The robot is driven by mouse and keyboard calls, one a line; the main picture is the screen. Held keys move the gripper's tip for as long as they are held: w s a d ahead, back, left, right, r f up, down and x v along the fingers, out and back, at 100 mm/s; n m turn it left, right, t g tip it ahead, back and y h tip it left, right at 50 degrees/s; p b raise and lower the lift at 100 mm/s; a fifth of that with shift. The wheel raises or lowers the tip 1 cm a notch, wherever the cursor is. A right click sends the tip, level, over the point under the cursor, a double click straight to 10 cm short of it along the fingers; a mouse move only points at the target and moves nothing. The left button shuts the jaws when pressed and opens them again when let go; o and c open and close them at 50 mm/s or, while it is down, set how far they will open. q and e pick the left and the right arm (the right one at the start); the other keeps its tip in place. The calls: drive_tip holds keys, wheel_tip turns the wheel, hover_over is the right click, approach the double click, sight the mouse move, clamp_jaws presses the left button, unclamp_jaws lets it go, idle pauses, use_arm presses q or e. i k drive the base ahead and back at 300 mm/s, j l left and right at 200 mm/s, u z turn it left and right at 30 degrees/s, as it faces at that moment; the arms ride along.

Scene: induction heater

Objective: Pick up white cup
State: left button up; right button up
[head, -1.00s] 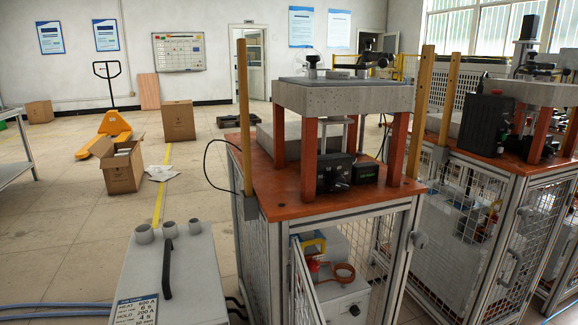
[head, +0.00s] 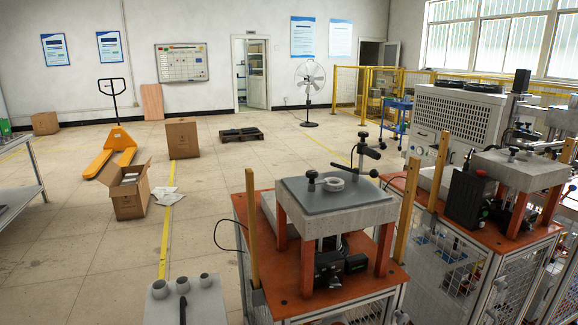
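Three small whitish-grey, cup-like round pieces stand in a row on top of a light grey box at the bottom left: a left one (head: 159,289), a middle one (head: 182,285) and a right one (head: 205,280). They look alike in colour, and I cannot tell which is the white cup. Neither of my grippers is in view.
A dark handle (head: 183,310) stands on the grey box (head: 212,308). The orange-topped workstation (head: 290,295) is to its right, with a wooden post (head: 252,230) at its corner.

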sight(205, 280)
drive_tip(key=j, duration=0.6)
drive_tip(key=k+j+z, duration=0.15)
drive_tip(key=j, duration=0.45)
drive_tip(key=i+j+z, duration=0.1)
drive_tip(key=j+z, duration=0.15)
drive_tip(key=j, duration=0.45)
drive_tip(key=i+j+z, duration=0.1)
drive_tip(key=j+z, duration=0.15)
drive_tip(key=j, duration=0.45)
drive_tip(key=j+z, duration=0.25)
drive_tip(key=j, duration=0.45)
drive_tip(key=k+j+z, duration=0.1)
drive_tip(key=j+z, duration=0.15)
drive_tip(key=j, duration=0.45)
drive_tip(key=k+j+z, duration=0.1)
drive_tip(key=j+z, duration=0.2)
drive_tip(key=j, duration=0.4)
